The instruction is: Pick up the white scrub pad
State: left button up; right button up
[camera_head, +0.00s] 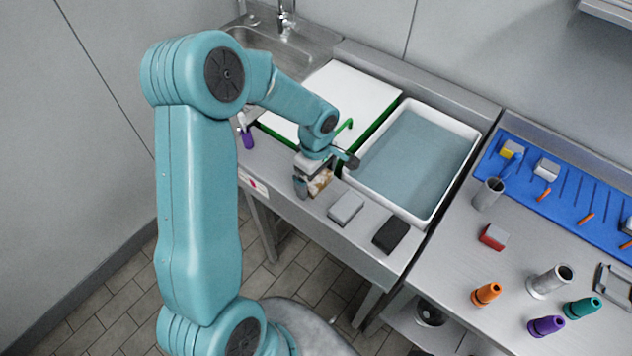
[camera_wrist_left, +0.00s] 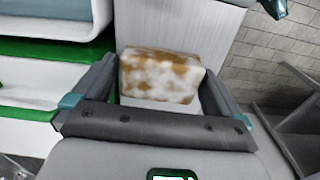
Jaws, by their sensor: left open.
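A white pad with brown patches (camera_head: 321,183) lies on the steel counter near its front edge. It also shows in the left wrist view (camera_wrist_left: 160,76), between the fingers. My left gripper (camera_head: 308,184) is over this pad, pointing down, with its jaws open on either side of it. In the head view the gripper hides part of the pad. A plain light grey-white pad (camera_head: 346,208) lies just to the right, and a black pad (camera_head: 391,235) lies further right. My right gripper is out of view.
A white tray of bluish water (camera_head: 440,205) stands behind the pads. A white board with a green edge (camera_head: 352,88) lies beside it, near the sink (camera_head: 275,48). Coloured cones (camera_head: 546,325), a red block (camera_head: 493,236) and metal cups stand on the right-hand counter.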

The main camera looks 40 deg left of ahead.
pick_arm(q)
jog(key=shift+s+r, duration=0.1)
jog(key=shift+s, duration=0.05)
jog(key=shift+a, duration=0.1)
jog(key=c, duration=0.8)
jog(key=shift+o, duration=0.2)
jog(key=shift+r, duration=0.15)
notch_tip(320, 180, up, 20)
jog(key=b, duration=0.1)
